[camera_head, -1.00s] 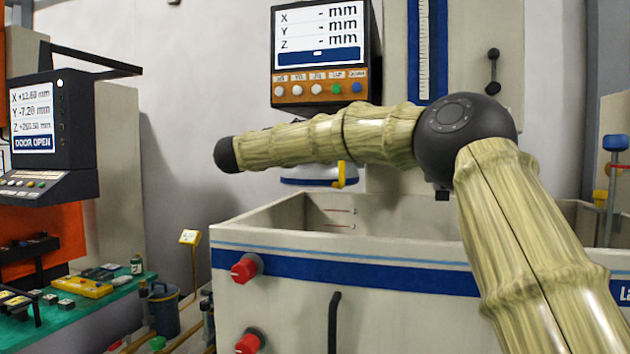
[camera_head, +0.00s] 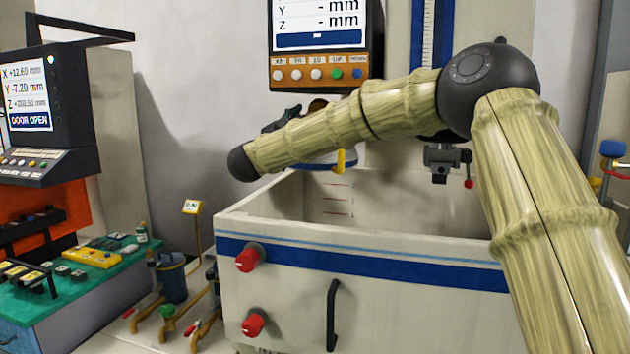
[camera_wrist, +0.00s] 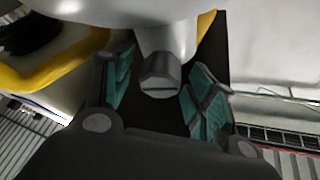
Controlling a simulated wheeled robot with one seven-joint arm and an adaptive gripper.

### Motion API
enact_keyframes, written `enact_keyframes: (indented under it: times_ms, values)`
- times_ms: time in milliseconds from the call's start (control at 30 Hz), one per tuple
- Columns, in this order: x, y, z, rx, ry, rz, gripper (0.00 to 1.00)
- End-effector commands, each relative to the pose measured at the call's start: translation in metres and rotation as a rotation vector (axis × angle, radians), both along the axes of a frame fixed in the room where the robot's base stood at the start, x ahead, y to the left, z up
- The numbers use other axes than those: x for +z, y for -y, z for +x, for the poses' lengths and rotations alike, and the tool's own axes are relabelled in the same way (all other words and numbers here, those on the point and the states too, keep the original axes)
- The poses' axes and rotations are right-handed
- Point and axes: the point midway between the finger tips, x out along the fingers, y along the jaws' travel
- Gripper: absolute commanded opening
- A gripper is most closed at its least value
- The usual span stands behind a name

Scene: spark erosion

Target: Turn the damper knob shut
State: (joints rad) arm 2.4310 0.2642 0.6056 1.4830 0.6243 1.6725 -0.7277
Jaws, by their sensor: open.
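In the wrist view my gripper (camera_wrist: 160,88) is open, its teal-padded fingers on either side of a grey faceted piece (camera_wrist: 160,76) on a white stem. This piece may be the damper knob, but I cannot be sure; contact with the fingers is not clear. A yellow curved handle (camera_wrist: 78,58) lies to the left. In the head view the white body with a blue band (camera_head: 318,162) and a yellow handle (camera_head: 340,160) is partly hidden behind my forearm. A dark part of my gripper seems to show above the forearm; its fingertips are hidden there.
The white tank (camera_head: 400,300) carries two red knobs, upper (camera_head: 247,259) and lower (camera_head: 254,323), and a black handle (camera_head: 333,315). A display panel (camera_head: 320,45) hangs above. A clamp head (camera_head: 442,160) hangs over the tank. A green bench (camera_head: 70,285) stands left.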

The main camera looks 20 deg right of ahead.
Motion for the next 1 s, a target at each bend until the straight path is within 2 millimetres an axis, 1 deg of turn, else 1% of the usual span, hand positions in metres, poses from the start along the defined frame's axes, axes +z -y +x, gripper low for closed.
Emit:
enact_keyframes:
  times_ms: [33,1000]
  values:
    - [0.0046,0.0003,0.0,0.0,-0.019,-0.016,0.57]
    - [0.0041,0.0006,0.0001,0.001,-0.313,-0.32,0.57]
